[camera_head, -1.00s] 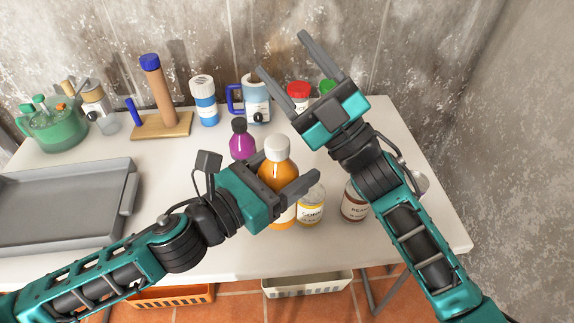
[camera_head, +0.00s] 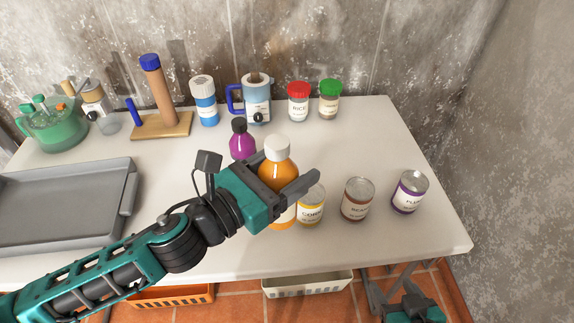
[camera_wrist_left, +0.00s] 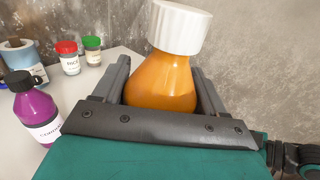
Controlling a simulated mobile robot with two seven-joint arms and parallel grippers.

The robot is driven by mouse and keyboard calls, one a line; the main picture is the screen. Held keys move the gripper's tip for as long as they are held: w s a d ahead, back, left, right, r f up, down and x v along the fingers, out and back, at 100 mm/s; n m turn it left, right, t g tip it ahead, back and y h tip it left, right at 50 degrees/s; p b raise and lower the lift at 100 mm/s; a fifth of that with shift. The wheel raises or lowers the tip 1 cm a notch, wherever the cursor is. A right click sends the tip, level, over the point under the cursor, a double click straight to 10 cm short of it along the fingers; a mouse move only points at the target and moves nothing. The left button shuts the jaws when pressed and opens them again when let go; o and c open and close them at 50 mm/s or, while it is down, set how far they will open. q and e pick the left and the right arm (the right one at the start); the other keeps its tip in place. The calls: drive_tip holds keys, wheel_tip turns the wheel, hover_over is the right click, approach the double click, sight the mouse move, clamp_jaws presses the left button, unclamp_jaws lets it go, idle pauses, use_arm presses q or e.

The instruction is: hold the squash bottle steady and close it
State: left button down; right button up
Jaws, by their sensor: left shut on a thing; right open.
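The squash bottle (camera_head: 281,173) is orange with a white cap (camera_head: 277,147) on its top. It stands roughly upright near the table's front, its lower part partly hidden by my gripper. My left gripper (camera_head: 295,185) is shut on the bottle's body, below the shoulder. In the left wrist view the orange bottle (camera_wrist_left: 162,82) sits between both fingers, with the ribbed white cap (camera_wrist_left: 180,27) above. I cannot tell how tightly the cap sits. My right gripper (camera_head: 413,304) is low at the bottom right edge, beyond the table's front, partly cut off and away from the bottle.
A corn can (camera_head: 311,207) stands close to the right of the bottle, then a brown-labelled can (camera_head: 357,200) and a purple-labelled can (camera_head: 409,192). A purple bottle (camera_head: 242,143) stands behind. A grey tray (camera_head: 65,205) lies left. Jars (camera_head: 298,103) stand at the back; the table's back right is clear.

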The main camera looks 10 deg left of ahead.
use_arm(q)
drive_tip(key=shift+r, duration=0.1)
use_arm(e)
drive_tip(key=shift+s+d+f, duration=0.15)
drive_tip(key=shift+s+f, duration=0.1)
drive_tip(key=shift+s, duration=0.1)
use_arm(q)
drive_tip(key=w+a+r+n+t+y, duration=0.1)
drive_tip(key=w+a+n+y, duration=0.3)
drive_tip(key=a, duration=0.6)
drive_tip(key=w+a+r+n+t+y, duration=0.1)
drive_tip(key=w+a+r+n+y, duration=0.2)
drive_tip(key=w+a+y, duration=0.4)
drive_tip(key=w+a+r+n+y, duration=0.2)
drive_tip(key=w+a+n+y, duration=0.3)
drive_tip(key=a, duration=0.8)
drive_tip(key=w+y, duration=0.1)
drive_tip(key=y, duration=0.1)
drive_tip(key=shift+a+r+n+t+y, duration=0.3)
drive_tip(key=shift+r+t, duration=0.05)
drive_tip(key=shift+t, duration=0.05)
use_arm(e)
drive_tip(key=shift+w+d, duration=0.2)
drive_tip(key=shift+w, duration=0.05)
use_arm(q)
wheel_tip(320, 180, down, 16)
drive_tip(key=b, duration=0.6)
drive_tip(key=shift+r, duration=0.15)
use_arm(e)
wheel_tip(320, 180, down, 6)
